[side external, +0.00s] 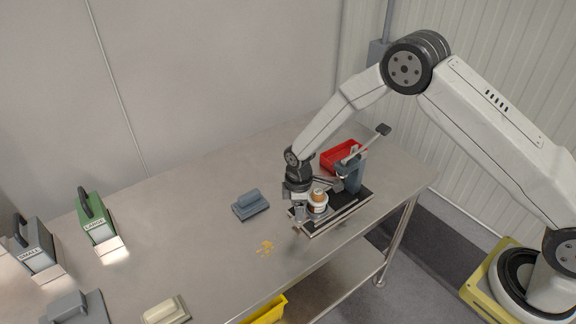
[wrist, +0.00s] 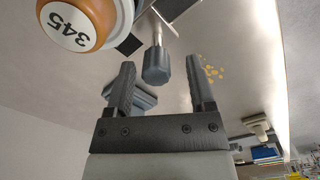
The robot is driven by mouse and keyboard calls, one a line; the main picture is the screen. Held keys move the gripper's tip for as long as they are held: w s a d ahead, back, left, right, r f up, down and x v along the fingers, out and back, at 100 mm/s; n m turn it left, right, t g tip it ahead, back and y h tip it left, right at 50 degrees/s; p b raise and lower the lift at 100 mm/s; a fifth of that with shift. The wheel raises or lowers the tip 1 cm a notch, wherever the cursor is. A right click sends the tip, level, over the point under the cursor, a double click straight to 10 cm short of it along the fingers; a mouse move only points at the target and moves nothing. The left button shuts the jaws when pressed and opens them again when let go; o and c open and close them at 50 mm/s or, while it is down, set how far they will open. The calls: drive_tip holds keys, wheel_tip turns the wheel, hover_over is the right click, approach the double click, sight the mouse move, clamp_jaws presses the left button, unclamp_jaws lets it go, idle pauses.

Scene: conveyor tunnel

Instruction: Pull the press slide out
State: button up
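The press stands at the right part of the table, with a blue-grey body (side external: 351,172), a raised lever (side external: 368,141) and a dark base (side external: 355,203). A white container with an orange cap (side external: 317,198) stands at its front; the wrist view shows its top marked 345 (wrist: 72,28). The slide's blue-grey faceted knob (wrist: 157,66), on a pale rod, lies between or just beyond my fingertips in the wrist view. My gripper (wrist: 160,62) is open, with visible gaps on both sides of the knob. In the side view my gripper (side external: 298,209) is low beside the container, partly hiding the slide.
A grey handled block (side external: 250,204) stands left of the press, and yellow specks (side external: 266,247) lie in front. A red bin (side external: 342,156) is behind the press. The table (side external: 190,215) between is clear.

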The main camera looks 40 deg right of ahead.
drive_tip(key=shift+r, duration=0.1)
drive_tip(key=shift+r, duration=3.8)
